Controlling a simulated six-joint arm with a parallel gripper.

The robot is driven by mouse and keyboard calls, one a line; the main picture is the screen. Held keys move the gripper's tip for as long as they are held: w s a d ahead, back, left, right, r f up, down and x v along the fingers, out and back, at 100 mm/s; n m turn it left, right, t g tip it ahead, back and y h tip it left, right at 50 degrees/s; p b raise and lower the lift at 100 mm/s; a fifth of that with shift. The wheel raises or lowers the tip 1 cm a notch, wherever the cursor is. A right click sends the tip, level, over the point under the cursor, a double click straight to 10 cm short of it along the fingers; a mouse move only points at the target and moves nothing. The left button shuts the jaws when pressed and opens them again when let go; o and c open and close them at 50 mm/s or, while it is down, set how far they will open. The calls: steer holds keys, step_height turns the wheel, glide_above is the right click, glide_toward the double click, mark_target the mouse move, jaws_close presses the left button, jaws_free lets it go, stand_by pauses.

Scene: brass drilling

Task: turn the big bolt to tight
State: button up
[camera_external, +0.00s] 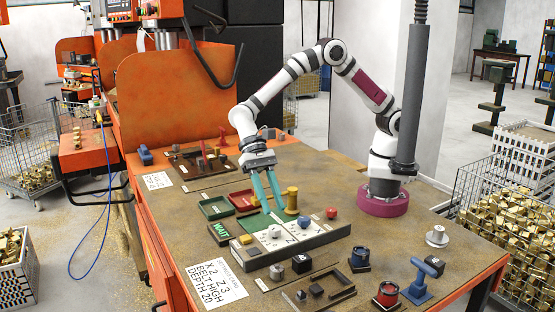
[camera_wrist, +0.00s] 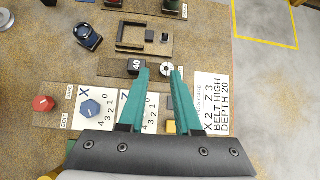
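No label reading tight is legible, and I cannot tell for sure which piece is the big bolt. A silver bolt-like piece (camera_external: 437,234) stands upright on a round white base at the right of the table. My gripper (camera_external: 273,208) is far to its left, above the control panel (camera_external: 310,239). In the wrist view my gripper (camera_wrist: 159,70) has its teal fingers spread, with nothing held between them. A smaller silver round piece (camera_wrist: 167,68) shows beyond the fingertips. It also shows in the external view (camera_external: 277,272), in front of the panel.
The panel carries a blue knob (camera_wrist: 91,108) and a red knob (camera_external: 331,213). A brass cylinder (camera_external: 292,200) stands behind it. A black cube (camera_external: 301,263), dark blue fixture (camera_external: 361,258), red-topped fixture (camera_external: 387,294) and blue T-shaped tool (camera_external: 420,279) stand near the front.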

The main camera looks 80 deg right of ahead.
mark_target(295, 292)
steer(key=shift+g, duration=0.3)
steer(key=x, duration=0.6)
steer(key=a+x, duration=0.1)
steer(key=x, duration=0.5)
steer(key=w+x, duration=0.1)
steer(key=x, duration=0.6)
steer(key=shift+a, duration=0.25)
steer(key=shift+r, duration=0.1)
jaws_close()
